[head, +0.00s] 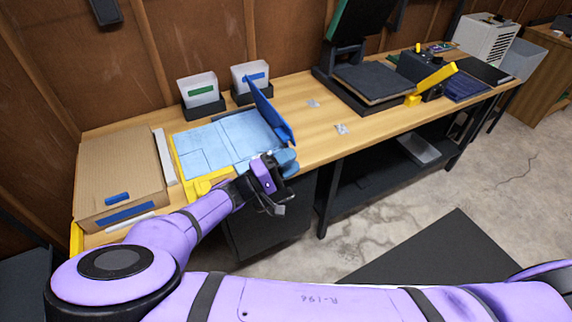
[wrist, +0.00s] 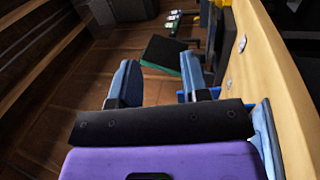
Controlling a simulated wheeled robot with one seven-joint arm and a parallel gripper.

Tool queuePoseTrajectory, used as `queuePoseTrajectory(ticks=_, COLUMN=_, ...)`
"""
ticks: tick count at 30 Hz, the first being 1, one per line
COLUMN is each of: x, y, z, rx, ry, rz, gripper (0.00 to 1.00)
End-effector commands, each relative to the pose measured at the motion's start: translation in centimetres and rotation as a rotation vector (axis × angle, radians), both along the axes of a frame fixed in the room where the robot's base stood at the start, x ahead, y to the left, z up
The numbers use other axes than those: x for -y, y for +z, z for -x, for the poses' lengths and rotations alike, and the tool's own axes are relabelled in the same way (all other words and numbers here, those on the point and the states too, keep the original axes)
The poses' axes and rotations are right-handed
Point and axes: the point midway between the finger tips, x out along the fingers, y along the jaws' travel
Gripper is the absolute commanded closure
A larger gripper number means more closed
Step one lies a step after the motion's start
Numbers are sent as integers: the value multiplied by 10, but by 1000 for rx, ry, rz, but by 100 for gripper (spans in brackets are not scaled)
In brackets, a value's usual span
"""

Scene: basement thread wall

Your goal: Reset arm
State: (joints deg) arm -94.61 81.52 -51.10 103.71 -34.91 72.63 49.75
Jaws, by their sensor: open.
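My gripper (head: 284,162) is at the front edge of the wooden workbench (head: 312,143), in front of the light blue mat (head: 213,143). My purple arm reaches to it from the lower left. In the wrist view, the two blue fingers of my gripper (wrist: 158,85) stand apart, with nothing visible between them. The head view shows the fingers small and partly overlapping. I cannot tell whether the gripper touches the bench edge or the mat.
A blue upright panel (head: 270,112) stands close behind my gripper. A cardboard box (head: 118,172) lies at the bench's left end. Two white bins (head: 199,91) stand at the back. A black press-like machine (head: 371,82) is further right. The floor in front is mostly clear.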

Motion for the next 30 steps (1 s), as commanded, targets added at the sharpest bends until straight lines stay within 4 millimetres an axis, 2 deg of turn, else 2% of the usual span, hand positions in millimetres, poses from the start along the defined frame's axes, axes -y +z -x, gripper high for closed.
queuePoseTrajectory(ticks=20, x=5, y=2, z=-3, rx=-11, ry=-16, rz=-13, gripper=57)
queuePoseTrajectory(ticks=23, x=16, y=7, z=-7, rx=-47, ry=-63, rz=-53, gripper=57)
queuePoseTrajectory(ticks=30, x=66, y=27, z=-16, rx=-208, ry=-255, rz=-242, gripper=57)
